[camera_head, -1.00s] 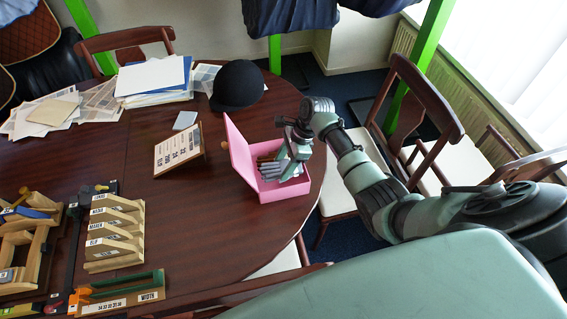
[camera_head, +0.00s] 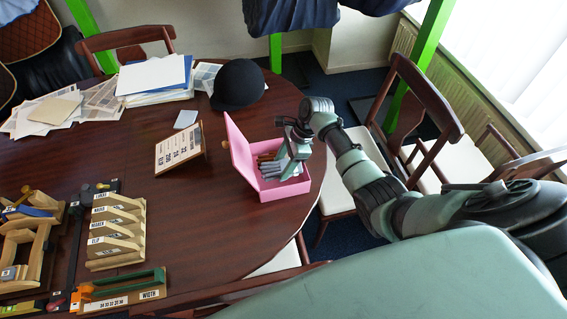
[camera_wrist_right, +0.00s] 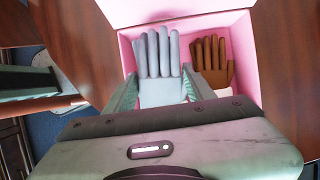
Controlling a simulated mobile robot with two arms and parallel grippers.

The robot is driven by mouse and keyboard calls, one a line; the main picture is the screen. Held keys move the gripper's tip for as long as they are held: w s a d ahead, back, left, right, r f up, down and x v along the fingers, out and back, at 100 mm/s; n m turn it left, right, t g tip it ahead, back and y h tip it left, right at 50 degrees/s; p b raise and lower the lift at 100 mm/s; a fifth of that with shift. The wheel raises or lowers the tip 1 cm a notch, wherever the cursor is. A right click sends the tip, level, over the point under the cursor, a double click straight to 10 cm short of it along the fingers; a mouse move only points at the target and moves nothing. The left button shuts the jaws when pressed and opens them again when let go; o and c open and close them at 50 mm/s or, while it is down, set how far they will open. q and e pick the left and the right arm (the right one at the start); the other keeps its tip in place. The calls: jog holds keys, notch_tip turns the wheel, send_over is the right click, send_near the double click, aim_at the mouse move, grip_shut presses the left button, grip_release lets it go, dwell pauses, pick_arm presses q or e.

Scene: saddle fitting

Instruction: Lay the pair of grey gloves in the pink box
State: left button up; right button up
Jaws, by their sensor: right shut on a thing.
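The pink box (camera_head: 286,190) stands on the table with its lid raised on the left side. My right gripper (camera_head: 287,172) is at the box's right part, pointing down into it. In the right wrist view its two fingers (camera_wrist_right: 160,92) are shut on the grey gloves (camera_wrist_right: 158,55), whose finger ends point away from the wrist. The gloves are over or inside the box; whether they touch its floor I cannot tell. The grey gloves also show in the head view (camera_head: 270,171). My left gripper is not in view.
A brown glove (camera_wrist_right: 212,62) lies in the box beside the grey ones. A lettered board (camera_head: 178,149) stands left of the box, a dark riding hat (camera_head: 238,86) behind it. Wooden racks (camera_head: 115,231) fill the table's left. Chairs stand right of the table.

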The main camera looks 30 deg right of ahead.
jog(key=shift+f, duration=1.35)
dwell(1.5)
jog(key=shift+p, duration=0.3)
dwell(0.7)
jog(key=o, duration=1.5)
jog(key=shift+c, duration=0.2)
jog(key=shift+o, duration=0.4)
jog(key=shift+f, duration=0.1)
jog(key=shift+o, duration=1.1)
jog(key=shift+f, duration=0.1)
jog(key=shift+s, duration=0.15)
